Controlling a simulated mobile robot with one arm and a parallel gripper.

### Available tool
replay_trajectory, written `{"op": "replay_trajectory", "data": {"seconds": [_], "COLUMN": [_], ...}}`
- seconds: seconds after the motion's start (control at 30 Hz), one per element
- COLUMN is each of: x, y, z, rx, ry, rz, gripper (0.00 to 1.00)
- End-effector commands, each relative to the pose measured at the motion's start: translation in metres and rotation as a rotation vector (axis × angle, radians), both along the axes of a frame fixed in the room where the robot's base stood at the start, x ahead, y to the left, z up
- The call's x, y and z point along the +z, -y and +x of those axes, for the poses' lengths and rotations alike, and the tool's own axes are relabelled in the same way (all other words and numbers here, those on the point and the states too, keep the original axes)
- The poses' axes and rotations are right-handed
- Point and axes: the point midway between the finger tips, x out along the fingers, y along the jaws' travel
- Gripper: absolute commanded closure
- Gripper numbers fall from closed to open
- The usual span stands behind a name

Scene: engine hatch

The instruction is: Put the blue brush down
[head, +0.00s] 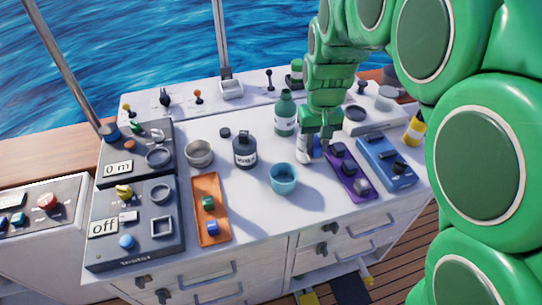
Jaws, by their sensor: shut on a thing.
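My gripper (314,150) is at the end of my green arm, low over the white worktop, right of centre. It is shut on the blue brush, of which only a small blue patch (319,147) shows between and behind the fingers. The rest of the brush is hidden, and I cannot tell whether it touches the worktop. The gripper is just left of a purple tray (337,160) and behind and right of a teal cup (284,179).
A metal bowl (199,153), an orange tray (211,232) and a blue tray (396,172) are also on the worktop (262,225). A yellow bottle (414,130) stands far right. The front middle is clear.

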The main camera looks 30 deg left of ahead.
Motion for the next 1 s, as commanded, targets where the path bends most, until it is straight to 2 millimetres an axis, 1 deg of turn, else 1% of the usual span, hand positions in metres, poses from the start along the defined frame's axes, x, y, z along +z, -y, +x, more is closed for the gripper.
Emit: {"op": "replay_trajectory", "data": {"seconds": [0.03,0.2,0.3,0.43,0.53,0.63,1.0], "x": [0.002,0.007,0.007,0.008,0.007,0.005,-0.013], "y": [-0.008,-0.024,-0.030,-0.034,-0.036,-0.041,-0.067], "z": [-0.014,-0.050,-0.066,-0.078,-0.081,-0.077,-0.046], "rx": [0.027,0.096,0.125,0.149,0.156,0.158,0.158], "ry": [0.001,0.002,0.001,0.000,0.000,0.000,0.001], "rz": [0.001,0.000,-0.001,-0.002,-0.002,-0.002,-0.001], "gripper": [1.00,1.00,1.00,1.00,1.00,1.00,1.00]}}
